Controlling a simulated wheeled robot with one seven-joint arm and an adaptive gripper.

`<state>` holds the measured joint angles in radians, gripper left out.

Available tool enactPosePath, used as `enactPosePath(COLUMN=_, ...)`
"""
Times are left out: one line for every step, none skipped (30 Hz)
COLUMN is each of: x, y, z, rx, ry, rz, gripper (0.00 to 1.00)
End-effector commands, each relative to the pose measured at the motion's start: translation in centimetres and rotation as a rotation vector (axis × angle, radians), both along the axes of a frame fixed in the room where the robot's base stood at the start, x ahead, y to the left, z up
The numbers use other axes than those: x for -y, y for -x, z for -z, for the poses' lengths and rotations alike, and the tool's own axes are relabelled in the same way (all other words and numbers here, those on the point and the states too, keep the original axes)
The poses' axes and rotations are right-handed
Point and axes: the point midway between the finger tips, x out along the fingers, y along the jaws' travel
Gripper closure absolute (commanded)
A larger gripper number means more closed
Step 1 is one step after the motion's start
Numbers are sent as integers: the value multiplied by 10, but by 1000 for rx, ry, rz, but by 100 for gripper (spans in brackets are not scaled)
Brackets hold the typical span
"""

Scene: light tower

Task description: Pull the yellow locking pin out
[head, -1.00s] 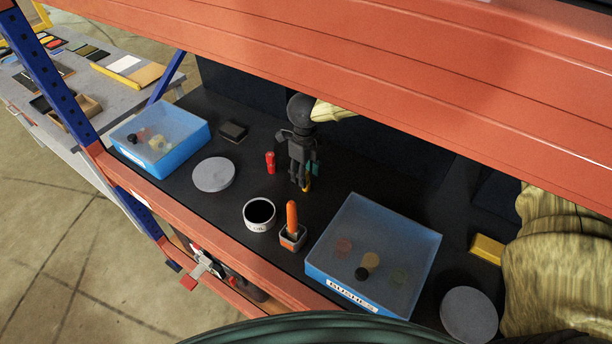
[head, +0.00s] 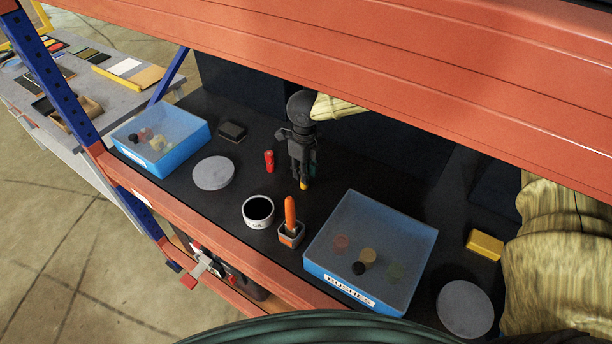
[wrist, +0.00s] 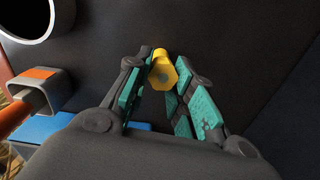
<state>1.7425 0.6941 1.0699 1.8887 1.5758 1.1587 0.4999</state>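What the pin sits in is hidden.
A red object (head: 269,161), a white cup (head: 258,211) and an orange-handled tool in a square holder (head: 291,236) stand nearby. Lidded blue boxes stand left (head: 176,155) and right (head: 340,285). A yellow block (head: 485,245) lies far right. An orange beam (head: 380,80) crosses above.

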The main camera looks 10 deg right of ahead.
Motion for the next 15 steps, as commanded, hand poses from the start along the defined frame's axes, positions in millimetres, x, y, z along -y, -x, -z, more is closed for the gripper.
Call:
enactPosePath(x=-1, y=2, z=1, rx=-4, ry=0, rz=-1, gripper=100)
enactPosePath(x=-1, y=2, z=1, rx=-4, ry=0, rz=-1, gripper=100)
enactPosePath(x=-1, y=2, z=1, rx=-4, ry=0, rz=-2, gripper=100)
enactPosePath(x=-1, y=1, z=1, rx=-4, ry=0, rz=-2, gripper=100)
enactPosePath(x=-1, y=1, z=1, rx=-3, ry=0, rz=-2, gripper=100)
enactPosePath(x=-1, y=1, z=1, rx=-3, ry=0, rz=-2, gripper=100)
enactPosePath(x=-1, y=1, z=1, rx=-3, ry=0, rz=-2, gripper=100)
enactPosePath(x=-1, y=1, z=1, rx=-2, ry=0, rz=-2, gripper=100)
enactPosePath(x=-1, y=1, z=0, rx=-1, ry=0, rz=-1, gripper=100)
enactPosePath(x=-1, y=1, z=0, rx=-2, ry=0, rz=-1, gripper=100)
enactPosePath(x=-1, y=1, z=0, rx=-2, ry=0, rz=-1, gripper=100)
enactPosePath(x=-1, y=1, z=0, rx=-2, ry=0, rz=-1, gripper=100)
enactPosePath(x=-1, y=1, z=-1, rx=-2, ry=0, rz=-1, gripper=100)
enactPosePath(x=-1, y=1, z=-1, rx=-2, ry=0, rz=-1, gripper=100)
enactPosePath(x=-1, y=1, z=-1, rx=-3, ry=0, rz=-1, gripper=100)
